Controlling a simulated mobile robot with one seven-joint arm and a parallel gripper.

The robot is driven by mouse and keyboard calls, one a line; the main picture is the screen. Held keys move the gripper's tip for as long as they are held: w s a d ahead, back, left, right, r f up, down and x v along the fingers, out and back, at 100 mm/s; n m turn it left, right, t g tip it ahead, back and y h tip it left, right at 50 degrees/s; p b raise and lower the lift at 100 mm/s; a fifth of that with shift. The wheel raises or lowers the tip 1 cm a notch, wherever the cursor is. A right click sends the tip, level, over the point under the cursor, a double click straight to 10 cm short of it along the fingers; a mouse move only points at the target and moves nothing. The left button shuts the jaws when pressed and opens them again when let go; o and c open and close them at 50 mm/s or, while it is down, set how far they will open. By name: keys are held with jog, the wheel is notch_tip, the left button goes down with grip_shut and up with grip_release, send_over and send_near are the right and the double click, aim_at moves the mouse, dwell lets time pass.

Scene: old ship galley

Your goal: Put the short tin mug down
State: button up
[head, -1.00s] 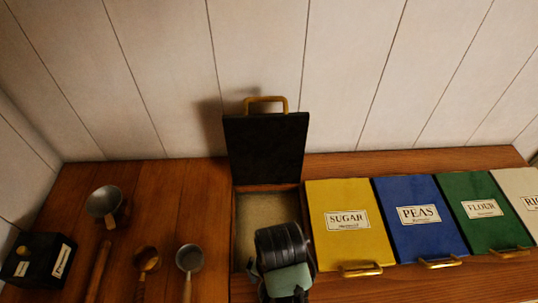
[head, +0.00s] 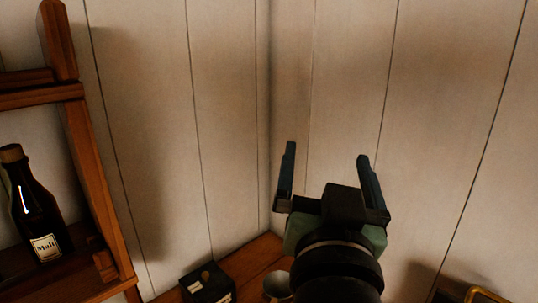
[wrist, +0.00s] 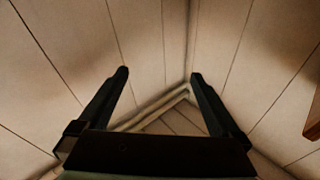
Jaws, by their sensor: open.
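My gripper (head: 327,163) is raised in front of the corner of the panelled walls in the head view. Its two dark fingers are spread apart with nothing between them. The wrist view also shows the open, empty fingers (wrist: 160,76) against the wall corner. I see no short tin mug in either view now.
A wooden shelf rack (head: 105,190) stands at the left and holds a dark bottle labelled Malt (head: 42,215). A small black box (head: 208,284) and a metal bowl-shaped utensil (head: 277,285), partly hidden by my arm, are on the wooden counter (head: 250,260). A brass handle (head: 484,294) shows lower right.

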jog(key=s+a+r+n+t+y, duration=0.1)
jog(key=s+a+r+t, duration=0.3)
jog(key=r, duration=0.4)
jog(key=s+a+r+n+t+y, duration=0.2)
jog(key=s+r, duration=0.4)
jog(key=r, duration=0.3)
jog(key=shift+a+r+n+t, duration=0.3)
jog(key=shift+a+n+t, duration=0.2)
jog(key=shift+a+t, duration=0.55)
jog(key=shift+a+f, duration=0.15)
notch_tip(320, 180, down, 6)
jog(key=b, duration=0.5)
jog(key=shift+a+b, duration=0.1)
jog(key=shift+b, duration=0.3)
